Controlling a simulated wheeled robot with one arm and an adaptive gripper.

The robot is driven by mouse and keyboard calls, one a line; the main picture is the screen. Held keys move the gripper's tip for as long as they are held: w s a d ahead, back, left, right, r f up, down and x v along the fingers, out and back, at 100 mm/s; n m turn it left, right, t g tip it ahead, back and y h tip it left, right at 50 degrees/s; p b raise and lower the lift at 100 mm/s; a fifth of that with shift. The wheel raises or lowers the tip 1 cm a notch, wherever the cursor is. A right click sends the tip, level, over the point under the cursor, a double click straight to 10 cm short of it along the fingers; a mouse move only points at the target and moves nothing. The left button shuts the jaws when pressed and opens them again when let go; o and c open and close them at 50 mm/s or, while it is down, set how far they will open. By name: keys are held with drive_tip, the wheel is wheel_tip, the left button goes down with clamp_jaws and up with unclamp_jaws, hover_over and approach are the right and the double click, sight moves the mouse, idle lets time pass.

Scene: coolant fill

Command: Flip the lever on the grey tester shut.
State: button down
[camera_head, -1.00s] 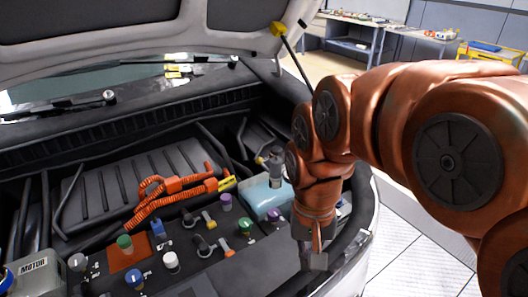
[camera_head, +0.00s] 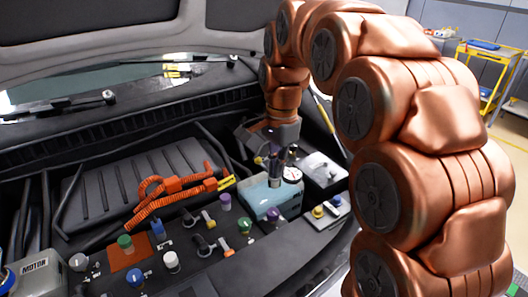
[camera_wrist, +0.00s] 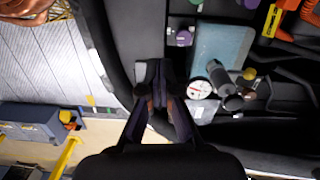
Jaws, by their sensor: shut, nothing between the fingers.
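The grey tester (camera_wrist: 218,74) is a dark grey cylinder standing on the light-blue coolant tank (camera_wrist: 228,42), with a white round gauge (camera_wrist: 199,89) at its side. A dark arm with a brassy end (camera_wrist: 249,74) sticks out from it and looks like the lever; I cannot tell its exact angle. In the head view the tester (camera_head: 274,168) is partly hidden by my gripper, and the gauge (camera_head: 292,174) shows beside it. My gripper (camera_wrist: 157,68) is shut and empty, above and beside the tester, apart from it in the wrist view.
Coloured caps and knobs fill the front panel, including a purple cap (camera_head: 272,215) near the tank. Orange cables (camera_head: 172,184) lie left of the tank. A grey box (camera_head: 318,170) stands right of it.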

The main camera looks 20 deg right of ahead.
drive_tip(key=w+d+r+m+t, duration=0.1)
drive_tip(key=w+d+m, duration=0.1)
drive_tip(key=w+m, duration=0.9)
drive_tip(key=shift+w+d+p, duration=0.4)
drive_tip(key=shift+w, duration=2.9)
drive_tip(key=shift+f, duration=0.15)
drive_tip(key=p, duration=0.3)
approach(263, 164)
drive_tip(key=shift+w+a+f, duration=0.1)
drive_tip(key=shift+f, duration=2.55)
